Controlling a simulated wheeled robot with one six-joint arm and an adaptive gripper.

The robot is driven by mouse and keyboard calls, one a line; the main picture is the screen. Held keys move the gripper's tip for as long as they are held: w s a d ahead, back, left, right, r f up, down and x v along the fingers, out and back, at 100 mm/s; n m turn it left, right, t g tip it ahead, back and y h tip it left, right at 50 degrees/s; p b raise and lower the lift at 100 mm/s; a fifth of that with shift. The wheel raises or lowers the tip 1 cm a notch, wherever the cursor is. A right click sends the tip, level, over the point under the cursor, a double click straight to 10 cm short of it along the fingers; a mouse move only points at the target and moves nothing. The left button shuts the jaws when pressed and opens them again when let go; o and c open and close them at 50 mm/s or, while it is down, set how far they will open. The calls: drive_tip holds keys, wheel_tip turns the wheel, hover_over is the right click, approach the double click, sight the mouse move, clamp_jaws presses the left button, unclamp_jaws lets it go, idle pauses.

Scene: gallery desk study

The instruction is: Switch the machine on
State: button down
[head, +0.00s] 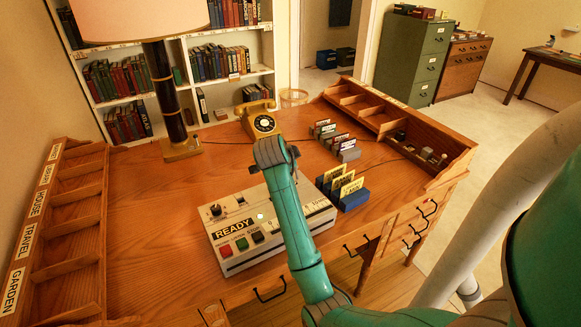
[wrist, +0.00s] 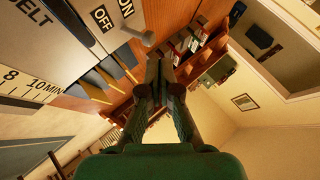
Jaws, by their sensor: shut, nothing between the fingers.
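The machine (head: 225,262) is a cream box on the desk, with a READY label, a dark knob, a small pale lamp, and red, green and dark buttons. My green arm crosses in front of its right part in the head view and hides my gripper's fingers. In the wrist view the machine's panel (wrist: 50,50) shows ON and OFF labels and a metal toggle lever (wrist: 148,38) beside them. I cannot tell which way the lever is set. My gripper (wrist: 165,75) is shut and empty, close to the lever in the picture; contact cannot be told.
Blue card holders (head: 354,201) stand right of the machine, with grey ones (head: 349,155) behind. Wooden racks (head: 78,190) edge the desk. Bare desk lies left of the machine.

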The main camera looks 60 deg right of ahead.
drive_tip(key=w+r+v, duration=0.1)
drive_tip(key=w+v, duration=0.1)
drive_tip(key=v, duration=0.8)
drive_tip(key=shift+s+r, duration=0.3)
